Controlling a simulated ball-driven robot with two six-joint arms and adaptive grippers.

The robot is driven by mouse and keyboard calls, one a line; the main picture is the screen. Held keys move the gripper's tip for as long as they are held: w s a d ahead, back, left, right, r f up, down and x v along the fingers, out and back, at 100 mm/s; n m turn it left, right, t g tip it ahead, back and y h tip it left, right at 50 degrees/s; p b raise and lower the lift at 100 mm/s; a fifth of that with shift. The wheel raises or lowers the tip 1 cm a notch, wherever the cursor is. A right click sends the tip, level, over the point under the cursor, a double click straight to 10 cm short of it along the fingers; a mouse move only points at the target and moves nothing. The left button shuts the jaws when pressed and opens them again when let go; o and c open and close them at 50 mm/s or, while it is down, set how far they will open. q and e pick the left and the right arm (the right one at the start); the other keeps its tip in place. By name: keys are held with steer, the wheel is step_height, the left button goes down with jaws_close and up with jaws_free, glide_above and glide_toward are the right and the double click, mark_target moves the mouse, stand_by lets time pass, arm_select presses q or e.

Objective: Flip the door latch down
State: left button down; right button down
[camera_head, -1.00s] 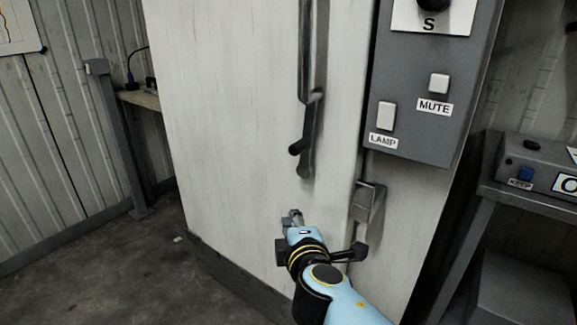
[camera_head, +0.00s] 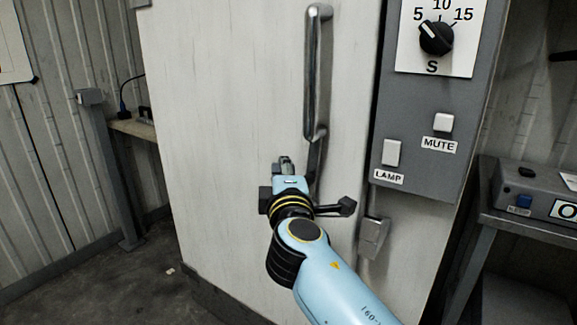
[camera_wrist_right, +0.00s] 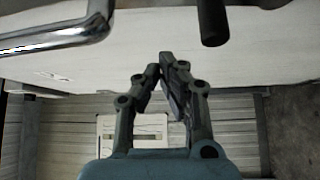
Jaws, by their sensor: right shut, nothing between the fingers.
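The pale door (camera_head: 220,120) carries a vertical metal handle (camera_head: 312,80). The dark door latch (camera_head: 316,162) sits just below the handle, and its lower part and knob are hidden behind my right gripper. My right gripper (camera_head: 286,163) is in front of the door, just left of the latch, shut and empty. In the right wrist view its fingertips (camera_wrist_right: 163,64) meet near the middle. The black latch knob (camera_wrist_right: 212,22) hangs at the top, right of the fingertips and visibly apart from them. The shiny handle (camera_wrist_right: 60,38) is at upper left. My left gripper is not in view.
A grey control panel (camera_head: 410,120) with a dial (camera_head: 436,38) and LAMP and MUTE buttons is right of the door. A metal bracket (camera_head: 374,238) sits below it. A side table (camera_head: 500,212) with a box stands at right. Floor at lower left is open.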

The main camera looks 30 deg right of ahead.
steer(key=x, duration=0.7)
steer(key=shift+w+d+r+p, duration=0.15)
steer(key=shift+w+p, duration=0.1)
steer(key=shift+p, duration=0.15)
steer(key=s, duration=0.1)
steer(key=s+d+p, duration=0.1)
steer(key=s, duration=0.1)
steer(key=shift+d, duration=0.15)
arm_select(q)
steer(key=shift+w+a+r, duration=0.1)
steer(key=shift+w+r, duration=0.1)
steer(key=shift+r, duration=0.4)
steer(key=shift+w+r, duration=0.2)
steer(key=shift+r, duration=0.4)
arm_select(e)
steer(key=shift+s+d+f, duration=0.1)
steer(key=shift+s+f, duration=0.15)
steer(key=shift+f, duration=0.05)
